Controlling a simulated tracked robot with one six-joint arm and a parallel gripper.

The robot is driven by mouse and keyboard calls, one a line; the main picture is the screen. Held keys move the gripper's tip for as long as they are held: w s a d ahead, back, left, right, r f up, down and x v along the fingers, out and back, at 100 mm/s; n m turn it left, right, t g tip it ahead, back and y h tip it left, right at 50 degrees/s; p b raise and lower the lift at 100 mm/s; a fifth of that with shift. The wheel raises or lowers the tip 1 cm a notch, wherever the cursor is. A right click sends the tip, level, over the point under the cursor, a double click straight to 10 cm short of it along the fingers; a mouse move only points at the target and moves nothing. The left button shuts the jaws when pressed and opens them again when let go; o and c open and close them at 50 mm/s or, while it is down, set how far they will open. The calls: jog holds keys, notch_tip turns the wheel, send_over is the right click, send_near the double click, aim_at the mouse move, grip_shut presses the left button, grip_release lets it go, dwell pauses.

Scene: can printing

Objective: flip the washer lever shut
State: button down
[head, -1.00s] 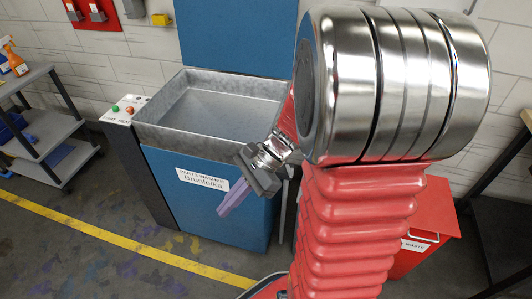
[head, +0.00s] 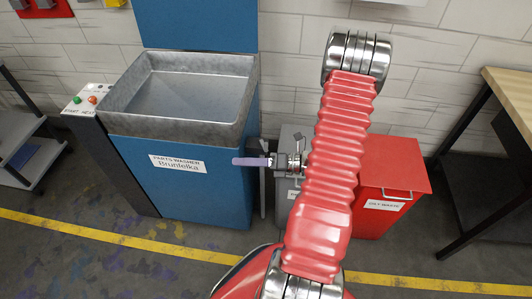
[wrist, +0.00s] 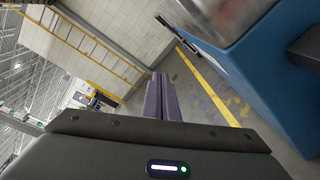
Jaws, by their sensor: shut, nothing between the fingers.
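The blue parts washer (head: 200,190) stands at the left in the head view, with its grey basin (head: 120,100) exposed and a blue panel (head: 200,22) upright behind it. I cannot clearly make out its lever. A thin grey upright piece (head: 262,197) shows by its right side, partly behind my gripper. My gripper (head: 237,161) is shut and empty. Its purple fingers point left across the washer's front right edge in the picture; I cannot tell if they touch it. In the wrist view, the shut fingers (wrist: 161,77) point at open floor, with the washer's blue side (wrist: 262,85) to the right.
A control post with green and red buttons (head: 84,99) stands left of the washer. A red waste bin (head: 402,178) and a grey bin (head: 292,135) stand to the right. A wooden-topped bench (head: 510,92) is at the far right. Floor before the washer is clear.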

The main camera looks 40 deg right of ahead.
jog(key=s+d+f+m+t+h, duration=0.5)
jog(key=d+f+m+h, duration=0.3)
jog(key=m, duration=0.5)
jog(key=d+f, duration=0.2)
jog(key=d, duration=0.1)
jog(key=shift+d+f+h, duration=0.2)
jog(key=shift+f+h, duration=0.1)
jog(key=shift+w+a, duration=0.55)
jog(key=shift+w, duration=4.35)
jog(key=d, duration=0.2)
jog(key=s+d, duration=0.1)
jog(key=d, duration=0.1)
